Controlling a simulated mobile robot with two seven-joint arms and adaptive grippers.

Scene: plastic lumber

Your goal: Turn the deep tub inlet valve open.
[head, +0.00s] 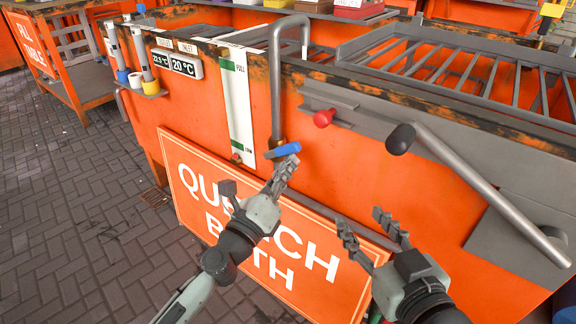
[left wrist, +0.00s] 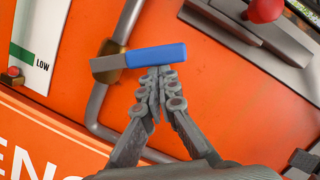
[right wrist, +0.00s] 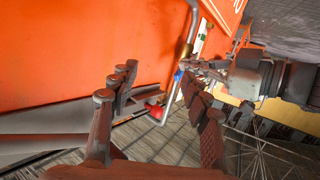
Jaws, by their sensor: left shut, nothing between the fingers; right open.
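The inlet valve's blue-gripped lever (head: 283,150) sits low on the grey pipe (head: 275,85) at the front of the orange tub (head: 350,175). In the left wrist view the lever (left wrist: 155,56) points sideways, across the pipe, from a brass fitting (left wrist: 112,50). My left gripper (head: 290,161) is shut and empty; its fingertips (left wrist: 158,72) are right at the lever's lower edge, and I cannot tell whether they touch it. My right gripper (head: 366,225) is open and empty, lower right in front of the sign; its spread fingers also show in the right wrist view (right wrist: 160,105).
A red knob (head: 324,118) and a long grey lever with a black knob (head: 400,139) stick out to the right. The quench bath sign (head: 205,185) leans below the valve. A level gauge (head: 238,95) is left of the pipe. Open paved floor (head: 60,215) lies left.

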